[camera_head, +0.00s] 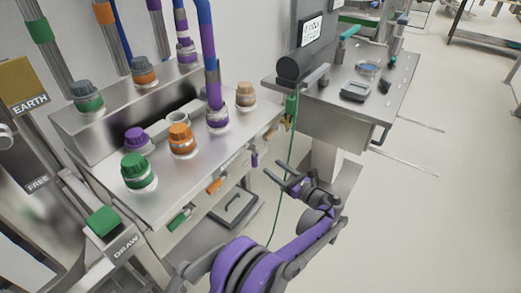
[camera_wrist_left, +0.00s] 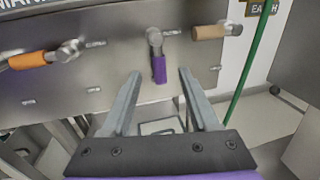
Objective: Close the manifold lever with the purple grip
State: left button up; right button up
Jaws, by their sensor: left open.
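The lever with the purple grip (camera_wrist_left: 159,69) hangs nearly straight down from its metal pivot on the manifold's front panel (camera_wrist_left: 110,75). In the head view, the purple grip (camera_head: 254,160) shows small on the front face, under the bench's edge. My left gripper (camera_head: 279,177) is open and empty, to the right of and a little below the grip, with a gap between them. In the left wrist view, the open fingers (camera_wrist_left: 159,72) stand one on each side of the purple grip, which lies beyond them. My right gripper is not in view.
An orange-grip lever (camera_wrist_left: 27,60) and a tan-grip lever (camera_wrist_left: 209,32) lie roughly sideways on either side. A green hose (camera_wrist_left: 255,60) hangs at the right. A steel side table (camera_head: 340,85) stands beyond. Open floor (camera_head: 420,220) lies to the right.

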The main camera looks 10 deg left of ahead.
aim_at(254, 155)
pick_arm(q)
jog(key=b+x, duration=0.1)
jog(key=x, duration=0.9)
jog(key=shift+a+r, duration=0.1)
jog(key=shift+a, duration=0.15)
grip_shut()
dwell(1.0)
